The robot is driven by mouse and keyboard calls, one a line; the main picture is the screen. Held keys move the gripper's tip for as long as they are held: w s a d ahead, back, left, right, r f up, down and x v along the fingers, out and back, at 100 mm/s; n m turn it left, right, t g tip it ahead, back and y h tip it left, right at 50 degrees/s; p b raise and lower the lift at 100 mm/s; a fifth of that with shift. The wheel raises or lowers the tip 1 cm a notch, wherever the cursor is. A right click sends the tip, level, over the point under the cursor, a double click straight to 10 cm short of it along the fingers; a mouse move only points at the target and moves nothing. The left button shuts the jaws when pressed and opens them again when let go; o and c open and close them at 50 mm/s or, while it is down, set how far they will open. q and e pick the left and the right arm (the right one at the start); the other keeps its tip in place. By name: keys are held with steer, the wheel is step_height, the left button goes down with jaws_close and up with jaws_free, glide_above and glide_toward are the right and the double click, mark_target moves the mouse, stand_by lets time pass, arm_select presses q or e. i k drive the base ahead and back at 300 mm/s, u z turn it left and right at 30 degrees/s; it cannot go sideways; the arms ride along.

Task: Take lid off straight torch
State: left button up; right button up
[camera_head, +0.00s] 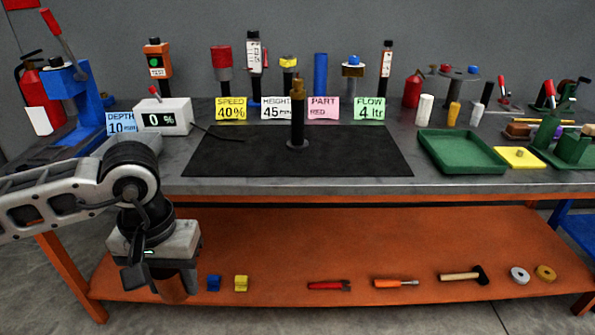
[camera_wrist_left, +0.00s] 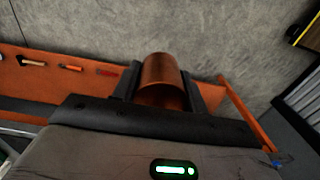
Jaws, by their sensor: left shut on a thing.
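The straight torch (camera_head: 297,120) stands upright on the black mat, with a dark body on a round base and a bare brass-coloured tip on top. My left gripper (camera_head: 158,281) is low in front of the bench's left part, well apart from the torch. It is shut on a copper-brown hollow cylinder, which looks like the torch's lid (camera_head: 173,288). In the left wrist view the lid (camera_wrist_left: 160,72) sits between the two dark fingers (camera_wrist_left: 160,90). My right gripper is not in view.
The black mat (camera_head: 235,155) is otherwise clear. A green tray (camera_head: 462,165) and a yellow block (camera_head: 519,157) lie to its right. A white display box (camera_head: 163,117) and several label cards stand behind. The orange lower shelf (camera_head: 330,245) bears several tools.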

mark_target(298, 143)
steer(key=z, duration=1.05)
steer(key=i, duration=0.95)
steer(key=u, duration=0.7)
steer(key=i, duration=0.55)
steer(key=u, duration=0.4)
